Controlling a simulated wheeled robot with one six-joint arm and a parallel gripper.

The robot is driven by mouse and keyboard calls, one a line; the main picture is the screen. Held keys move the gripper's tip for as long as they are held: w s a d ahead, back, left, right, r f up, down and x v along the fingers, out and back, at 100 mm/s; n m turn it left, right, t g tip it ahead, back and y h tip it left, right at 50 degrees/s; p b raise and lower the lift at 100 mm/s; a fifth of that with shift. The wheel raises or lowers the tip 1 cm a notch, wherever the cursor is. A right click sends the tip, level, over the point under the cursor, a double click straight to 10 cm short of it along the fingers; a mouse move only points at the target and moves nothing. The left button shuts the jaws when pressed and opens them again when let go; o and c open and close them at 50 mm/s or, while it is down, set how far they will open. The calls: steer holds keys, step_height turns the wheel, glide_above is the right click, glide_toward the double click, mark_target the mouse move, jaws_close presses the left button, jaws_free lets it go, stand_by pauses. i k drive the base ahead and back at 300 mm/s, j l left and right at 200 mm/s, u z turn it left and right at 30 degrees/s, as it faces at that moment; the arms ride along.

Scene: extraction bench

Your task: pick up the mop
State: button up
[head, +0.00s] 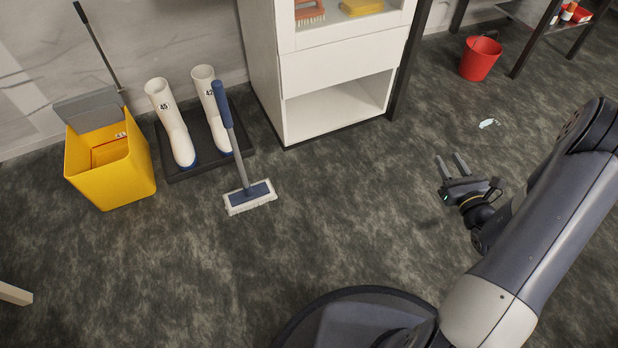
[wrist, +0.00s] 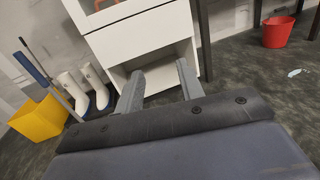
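The mop (head: 236,140) stands in front of the boots in the head view, its blue-tipped handle leaning up and back and its blue head with white fringe on the floor. In the wrist view its handle (wrist: 35,68) shows at the left, and its head is not clearly visible. My gripper (head: 451,163) is at the right in the head view, well apart from the mop, above the floor. Its two fingers are spread with nothing between them. In the wrist view the open fingers (wrist: 160,85) point toward the white cabinet.
A yellow bucket (head: 125,177) and white boots (head: 172,125) on a dark tray (head: 179,173) stand left of the white cabinet (head: 335,75). A red bucket (head: 479,60) and a small puddle-like patch (head: 488,123) lie right. The middle floor is clear.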

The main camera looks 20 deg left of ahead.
mark_target(248, 196)
steer(key=j+u, duration=0.2)
steer(key=j, duration=0.25)
steer(key=j+u, duration=0.15)
steer(key=j, duration=0.25)
steer(key=i+j+u, duration=0.2)
steer(key=j, duration=0.25)
steer(key=j+u, duration=0.2)
steer(key=j, duration=0.2)
steer(key=i, duration=0.05)
